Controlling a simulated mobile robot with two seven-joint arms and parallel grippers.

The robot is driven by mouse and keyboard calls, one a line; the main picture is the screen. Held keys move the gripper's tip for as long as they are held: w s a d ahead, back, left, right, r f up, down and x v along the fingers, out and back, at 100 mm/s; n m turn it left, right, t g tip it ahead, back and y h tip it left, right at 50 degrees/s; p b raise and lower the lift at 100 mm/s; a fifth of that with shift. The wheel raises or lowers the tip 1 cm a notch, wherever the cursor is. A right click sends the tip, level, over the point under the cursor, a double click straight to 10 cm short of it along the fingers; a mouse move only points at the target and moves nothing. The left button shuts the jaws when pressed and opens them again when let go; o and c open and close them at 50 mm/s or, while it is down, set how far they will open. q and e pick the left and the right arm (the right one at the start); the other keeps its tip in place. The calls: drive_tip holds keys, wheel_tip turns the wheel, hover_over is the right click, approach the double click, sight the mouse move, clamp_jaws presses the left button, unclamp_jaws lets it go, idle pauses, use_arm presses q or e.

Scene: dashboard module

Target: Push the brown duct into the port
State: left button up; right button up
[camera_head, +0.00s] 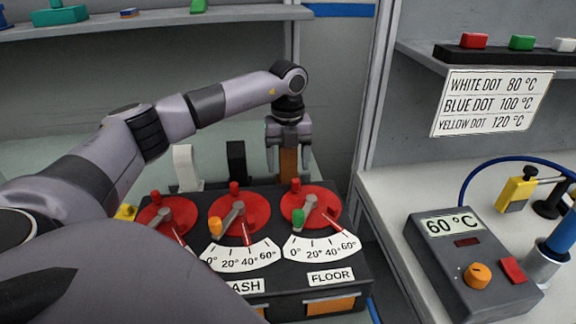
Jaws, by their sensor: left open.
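The brown duct (289,163) stands upright at the back edge of the black dashboard module (362,262), behind the rightmost red dial. My left gripper (288,168) points down over it. Its two fingers are open, one on each side of the duct's top as seen here. I cannot tell whether either finger touches the duct. The duct's lower end is hidden behind the dial and module, so the port cannot be seen. My right gripper is not in view.
A white duct (187,168) and a black duct (237,160) stand to the left along the module's back. Red dials with levers fill its top. A grey 60 °C box (470,265) stands on the right bench. A grey post (375,90) rises right of the gripper.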

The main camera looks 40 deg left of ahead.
use_arm(q)
drive_tip(key=c, duration=1.1)
drive_tip(key=shift+o, duration=0.2)
drive_tip(key=shift+r, duration=0.2)
